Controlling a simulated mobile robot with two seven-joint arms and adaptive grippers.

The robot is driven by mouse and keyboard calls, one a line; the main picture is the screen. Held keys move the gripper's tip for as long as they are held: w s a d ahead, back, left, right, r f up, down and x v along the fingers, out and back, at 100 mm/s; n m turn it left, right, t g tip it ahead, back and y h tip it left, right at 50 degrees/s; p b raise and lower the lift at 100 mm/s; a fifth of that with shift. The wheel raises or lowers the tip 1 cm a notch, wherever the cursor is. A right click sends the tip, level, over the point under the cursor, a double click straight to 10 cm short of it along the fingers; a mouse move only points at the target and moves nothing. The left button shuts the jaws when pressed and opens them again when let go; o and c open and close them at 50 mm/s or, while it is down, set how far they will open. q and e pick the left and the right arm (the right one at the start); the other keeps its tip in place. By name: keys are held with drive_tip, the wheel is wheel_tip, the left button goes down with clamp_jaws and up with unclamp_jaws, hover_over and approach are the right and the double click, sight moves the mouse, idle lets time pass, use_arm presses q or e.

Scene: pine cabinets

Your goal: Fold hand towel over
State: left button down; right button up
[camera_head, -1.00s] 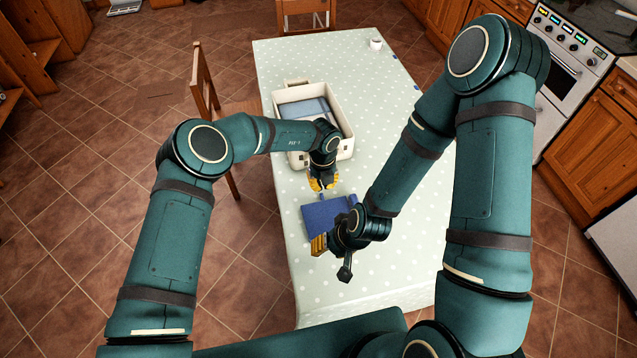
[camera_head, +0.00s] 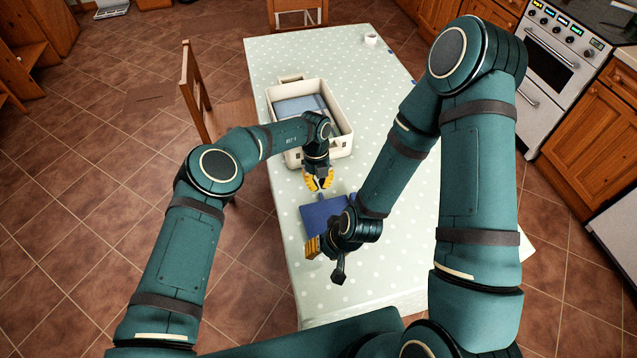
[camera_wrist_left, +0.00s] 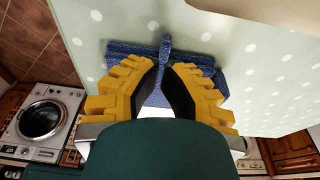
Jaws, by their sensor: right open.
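The blue hand towel (camera_head: 322,211) lies on the spotted tablecloth near the table's front. A raised bit of it (camera_wrist_left: 166,44) shows beyond the fingertips in the left wrist view. My right gripper (camera_head: 313,247) is open at the towel's near left side. Its wrist covers the towel's near right part, and whether its fingers touch the cloth is unclear.
A cream basket (camera_head: 340,105) with folded blue and grey cloth inside stands just behind my left gripper. A white cup (camera_head: 371,39) stands at the table's far end. The table (camera_head: 385,270) is bare on the right. A wooden chair (camera_head: 192,92) stands at its left.

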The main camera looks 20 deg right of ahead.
use_arm(q)
drive_tip(key=shift+r, duration=0.1)
idle(0.3)
drive_tip(key=v, duration=1.1)
drive_tip(key=shift+r, duration=0.4)
